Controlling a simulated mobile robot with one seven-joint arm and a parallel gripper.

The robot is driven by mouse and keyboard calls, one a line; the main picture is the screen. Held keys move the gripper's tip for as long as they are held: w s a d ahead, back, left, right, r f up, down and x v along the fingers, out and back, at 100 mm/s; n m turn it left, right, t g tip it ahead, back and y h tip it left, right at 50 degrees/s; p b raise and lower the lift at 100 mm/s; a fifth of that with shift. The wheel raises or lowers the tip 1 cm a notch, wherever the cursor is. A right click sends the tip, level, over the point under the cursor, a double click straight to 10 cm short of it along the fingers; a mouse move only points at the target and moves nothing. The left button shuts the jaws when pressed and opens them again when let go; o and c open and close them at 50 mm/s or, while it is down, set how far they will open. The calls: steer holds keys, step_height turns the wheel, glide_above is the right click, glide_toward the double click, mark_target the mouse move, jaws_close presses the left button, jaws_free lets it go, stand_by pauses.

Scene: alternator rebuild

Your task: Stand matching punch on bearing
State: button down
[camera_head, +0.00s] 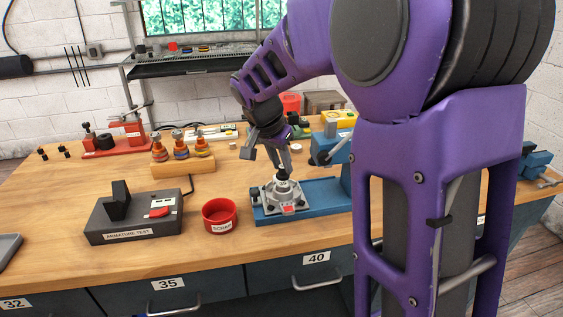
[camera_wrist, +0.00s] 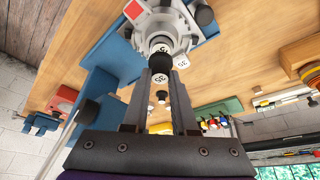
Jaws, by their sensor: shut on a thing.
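My gripper (camera_head: 284,166) is shut on a small dark punch (camera_wrist: 160,63), held roughly upright over the centre of a grey metal housing (camera_head: 272,199). The punch has a white numbered top (camera_wrist: 161,78), which seems to read 35. The bearing (camera_wrist: 159,46) shows as a pale ring in the housing's middle, partly hidden by the punch. The punch's lower end is at or just above the bearing; I cannot tell whether they touch. The housing sits on the blue press base (camera_head: 325,193). Another white numbered disc (camera_wrist: 181,62) shows just right of the punch in the wrist view.
A red cup (camera_head: 219,215) and a grey armature tester (camera_head: 135,218) stand left of the press. A wooden block with several coloured pieces (camera_head: 183,167) is behind them. The blue press column (camera_head: 337,145) rises close right of my gripper.

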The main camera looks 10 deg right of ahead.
steer(key=shift+f+b, duration=0.75)
steer(key=shift+f, duration=0.2)
steer(key=shift+f+b, duration=0.1)
steer(key=shift+b, duration=0.25)
stand_by(0.9)
steer(key=c, duration=0.6)
jaws_free()
steer(key=shift+r+p, duration=2.7)
steer(key=shift+r, duration=1.35)
